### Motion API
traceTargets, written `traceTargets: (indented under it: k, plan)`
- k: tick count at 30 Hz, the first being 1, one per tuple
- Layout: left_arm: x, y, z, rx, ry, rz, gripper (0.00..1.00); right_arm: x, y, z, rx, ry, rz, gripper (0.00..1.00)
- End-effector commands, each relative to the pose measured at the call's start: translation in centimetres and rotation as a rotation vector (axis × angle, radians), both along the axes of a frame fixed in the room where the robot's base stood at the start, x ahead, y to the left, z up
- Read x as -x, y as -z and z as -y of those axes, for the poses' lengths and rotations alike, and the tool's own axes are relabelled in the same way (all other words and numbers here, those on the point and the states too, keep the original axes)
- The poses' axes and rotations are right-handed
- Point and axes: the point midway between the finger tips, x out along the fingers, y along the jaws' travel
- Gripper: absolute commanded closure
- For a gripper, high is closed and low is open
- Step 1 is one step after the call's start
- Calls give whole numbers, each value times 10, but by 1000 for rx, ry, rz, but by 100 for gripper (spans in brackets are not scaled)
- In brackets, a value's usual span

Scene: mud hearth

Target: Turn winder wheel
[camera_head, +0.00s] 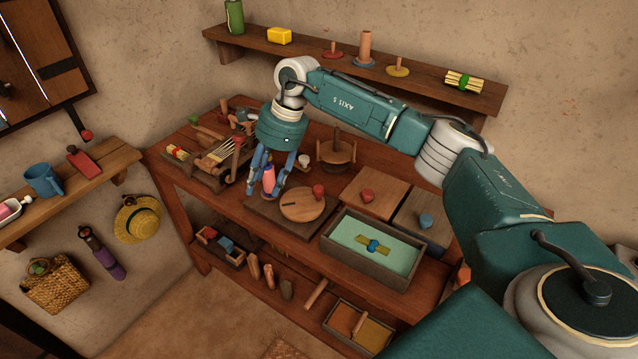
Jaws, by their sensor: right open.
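A round wooden wheel (303,204) with a small red knob (319,190) on its top lies flat on a dark wooden base (285,225) on the table. It looks like the winder wheel. A pink bobbin-like piece (269,172) stands just left of the wheel. My right gripper (266,192) points down at the left side of the base, its fingers open and apart on either side of the pink piece. It is left of the red knob and apart from it. I cannot tell whether a finger touches the pink piece. My left gripper is out of view.
A green-lined tray (345,273) stands in front and right. Two wooden boxes with red (367,195) and blue (425,220) knobs are to the right. A round wooden piece with a post (337,151) stands behind. A cluttered rack (215,165) is left.

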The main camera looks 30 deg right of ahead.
Motion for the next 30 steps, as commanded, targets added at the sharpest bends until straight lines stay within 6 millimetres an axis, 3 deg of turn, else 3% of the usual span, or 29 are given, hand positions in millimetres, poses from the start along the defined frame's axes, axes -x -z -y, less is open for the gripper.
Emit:
traceTargets:
  k: [1,3,6,8,13,24,30]
  plan:
    - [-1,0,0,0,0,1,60,2,-12,41,101,11,-24,57]
    - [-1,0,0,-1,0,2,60,10,-23,85,206,25,-67,57]
    - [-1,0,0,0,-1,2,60,20,-36,122,294,41,-113,57]
    - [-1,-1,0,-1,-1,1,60,24,-40,134,321,47,-131,57]
    - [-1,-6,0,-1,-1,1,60,28,-27,141,340,51,-146,57]
    - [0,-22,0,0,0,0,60,28,40,139,335,49,-144,57]
    - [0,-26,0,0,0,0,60,27,61,138,334,51,-141,57]
